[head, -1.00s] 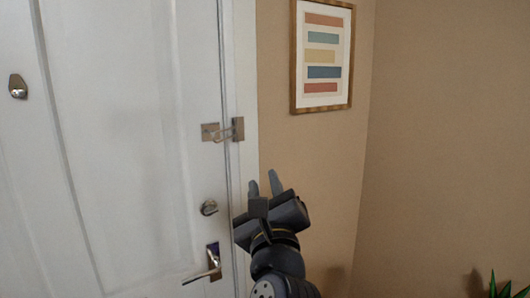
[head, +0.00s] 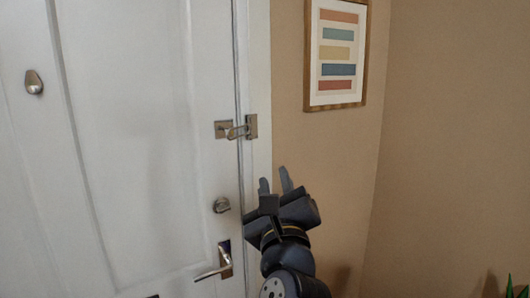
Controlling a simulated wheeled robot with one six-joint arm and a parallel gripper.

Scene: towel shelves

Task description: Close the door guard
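The door guard (head: 238,130) is a small metal latch at the right edge of the white door (head: 140,190). One plate sits on the door and one on the frame, and its swing bar spans the gap between them, lying over the door-side plate. My gripper (head: 276,182) is below and to the right of the guard, in front of the door frame and wall, apart from it. Its two dark fingers point up with a gap between them and nothing held.
A round deadbolt (head: 221,205) and a lever handle (head: 218,263) are on the door below the guard. A peephole fitting (head: 34,82) is at the upper left. A framed picture (head: 336,55) hangs on the beige wall, which is otherwise bare.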

